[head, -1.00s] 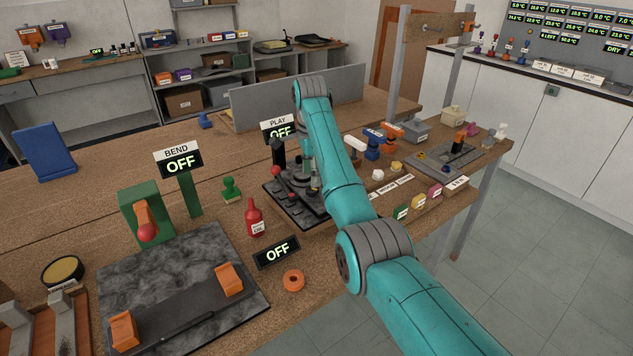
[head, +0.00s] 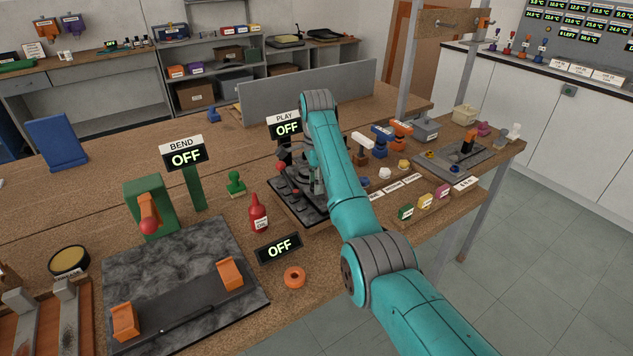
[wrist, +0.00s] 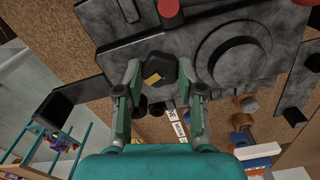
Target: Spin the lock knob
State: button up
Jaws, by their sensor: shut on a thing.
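A dark knob (wrist: 158,72) with a yellow mark sits between the two fingers of my gripper (wrist: 160,66) in the wrist view. The fingers are closed against its sides. I take it to be the lock knob; its label is not readable. It belongs to a dark grey fixture (wrist: 215,35), which also shows in the head view as a black base (head: 296,207) below the PLAY sign. That sign (head: 287,127) reads OFF. In the head view my arm hides most of the fixture's right side, and the grip itself is not clear there.
A red bottle (head: 258,213), an OFF display (head: 279,248) and an orange ring (head: 294,277) stand left of my arm. The BEND sign (head: 185,156) reads OFF. Several small blocks and labels lie right of the arm. A grey panel (head: 308,92) stands behind.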

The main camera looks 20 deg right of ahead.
jog(key=shift+n, duration=0.4)
jog(key=n, duration=0.2)
jog(key=shift+n, duration=0.4)
jog(key=n, duration=0.4)
jog(key=shift+n, duration=0.3)
jog(key=n, duration=0.4)
jog(key=shift+n, duration=0.3)
jog(key=n, duration=0.3)
jog(key=shift+n, duration=0.3)
jog(key=n, duration=1.1)
jog(key=shift+n, duration=0.3)
